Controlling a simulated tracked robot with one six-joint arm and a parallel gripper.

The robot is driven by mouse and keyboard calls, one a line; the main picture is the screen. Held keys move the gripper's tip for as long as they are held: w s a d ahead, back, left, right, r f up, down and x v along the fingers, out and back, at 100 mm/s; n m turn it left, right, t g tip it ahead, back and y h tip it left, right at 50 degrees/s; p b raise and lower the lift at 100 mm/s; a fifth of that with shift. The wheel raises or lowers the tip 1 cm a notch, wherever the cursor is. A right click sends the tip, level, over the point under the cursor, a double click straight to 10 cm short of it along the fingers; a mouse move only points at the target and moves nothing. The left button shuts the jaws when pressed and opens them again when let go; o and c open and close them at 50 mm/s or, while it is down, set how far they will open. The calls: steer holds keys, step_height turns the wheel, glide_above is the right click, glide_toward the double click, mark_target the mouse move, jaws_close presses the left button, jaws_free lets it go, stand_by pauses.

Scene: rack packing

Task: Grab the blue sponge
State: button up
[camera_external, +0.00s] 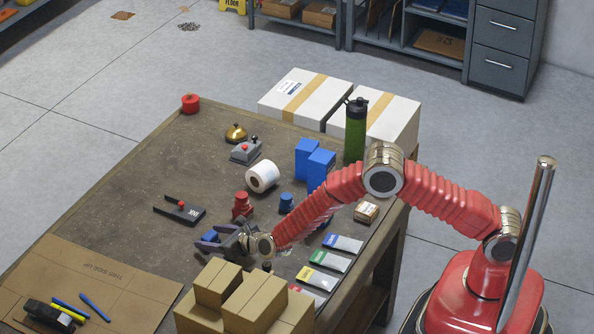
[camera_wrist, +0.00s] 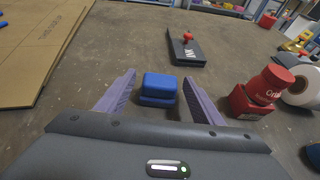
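The blue sponge (camera_wrist: 160,86) is a small rounded blue block with a darker blue lower part, lying on the brown table (camera_external: 140,180). In the external view the sponge (camera_external: 210,236) shows partly, with the gripper hiding some of it. My gripper (camera_external: 218,238) is low over the table at the sponge. In the wrist view its two purple fingers (camera_wrist: 159,78) stand on either side of the sponge, with a gap visible on each side. The gripper is open and holds nothing.
A red item (camera_wrist: 262,94) stands close to the right finger. A black stapler-like item marked INK (camera_wrist: 187,50) lies beyond the sponge. Cardboard boxes (camera_external: 250,300) stand close by at the front. Flat cardboard (camera_external: 90,285) lies left. Blue boxes (camera_external: 320,168) and a green bottle (camera_external: 355,135) stand further back.

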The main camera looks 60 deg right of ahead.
mark_target(212, 236)
steer(key=c, duration=0.9)
steer(key=shift+c, duration=0.2)
step_height(212, 236, up, 10)
stand_by(0.6)
